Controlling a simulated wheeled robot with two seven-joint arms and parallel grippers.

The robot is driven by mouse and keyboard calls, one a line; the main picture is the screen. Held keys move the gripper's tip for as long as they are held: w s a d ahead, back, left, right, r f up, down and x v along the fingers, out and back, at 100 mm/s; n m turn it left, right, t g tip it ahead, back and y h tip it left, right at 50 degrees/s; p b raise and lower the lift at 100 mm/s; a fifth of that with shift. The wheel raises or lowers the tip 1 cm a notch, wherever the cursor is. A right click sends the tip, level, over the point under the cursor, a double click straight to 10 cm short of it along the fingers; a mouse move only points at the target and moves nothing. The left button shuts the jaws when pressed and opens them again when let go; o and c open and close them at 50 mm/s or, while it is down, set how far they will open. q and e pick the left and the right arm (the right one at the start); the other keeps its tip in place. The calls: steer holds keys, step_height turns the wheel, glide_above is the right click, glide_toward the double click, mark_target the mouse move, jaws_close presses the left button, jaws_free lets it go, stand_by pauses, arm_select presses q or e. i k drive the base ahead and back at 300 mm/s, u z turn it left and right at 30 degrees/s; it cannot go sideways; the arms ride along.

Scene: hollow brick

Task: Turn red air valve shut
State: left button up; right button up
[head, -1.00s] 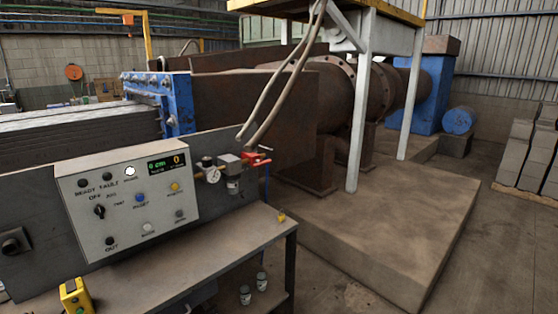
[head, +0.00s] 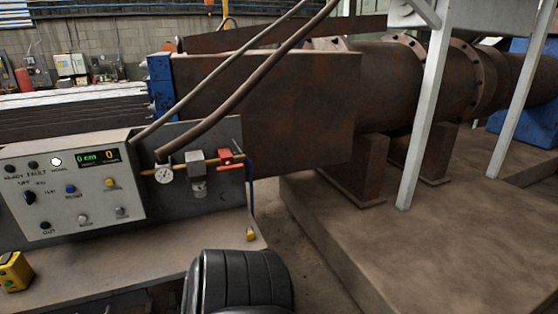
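The red air valve (head: 230,160) sits at the right end of a short brass pipe on a dark upright panel, right of centre-left in the head view. Its red handle looks roughly in line with the pipe, but its exact angle is hard to tell. A round white pressure gauge (head: 164,174) and a grey filter unit (head: 198,175) are on the same pipe, left of the valve. A blue hose (head: 251,187) hangs down just right of the valve. Neither gripper shows; a black ribbed arm part of mine rises at the bottom centre, below the valve and apart from it.
A grey control box (head: 75,185) with buttons and a green display stands left of the gauge. A bench top (head: 150,254) lies below, with a small yellow item (head: 251,236) near its right end and a yellow box (head: 13,272) at left.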

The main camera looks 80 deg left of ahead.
mark_target(229, 166)
steer(key=u, duration=0.3)
steer(key=i, duration=1)
steer(key=u, duration=1.55)
steer(key=i, duration=0.8)
steer(key=u, duration=0.75)
